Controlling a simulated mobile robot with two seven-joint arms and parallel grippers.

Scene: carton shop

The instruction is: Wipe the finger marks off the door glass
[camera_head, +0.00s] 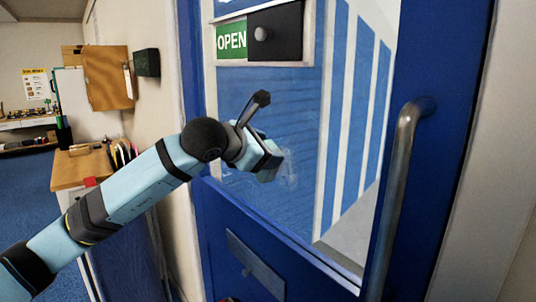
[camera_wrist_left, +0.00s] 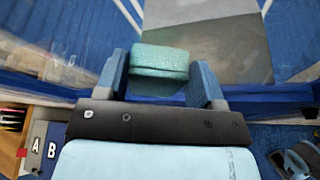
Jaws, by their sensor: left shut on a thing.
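The door glass (camera_head: 262,88) fills the upper part of a blue door in the head view, with blue and white stripes showing in it. Whitish smudges (camera_head: 290,172) show on the glass just right of my left gripper (camera_head: 272,160). The gripper is at the lower middle of the pane and partly covers that area. In the left wrist view, my left gripper (camera_wrist_left: 160,88) is shut on a teal sponge-like block (camera_wrist_left: 160,54), which sits between its two blue fingers. I cannot tell whether the block touches the glass. My right gripper is not in view.
A vertical metal door handle (camera_head: 398,170) stands right of the glass. An OPEN sign (camera_head: 231,40) and a dark box (camera_head: 276,33) are at the top of the pane. A metal plate (camera_head: 255,264) is on the lower door. A wooden-topped cabinet (camera_head: 72,168) stands to the left.

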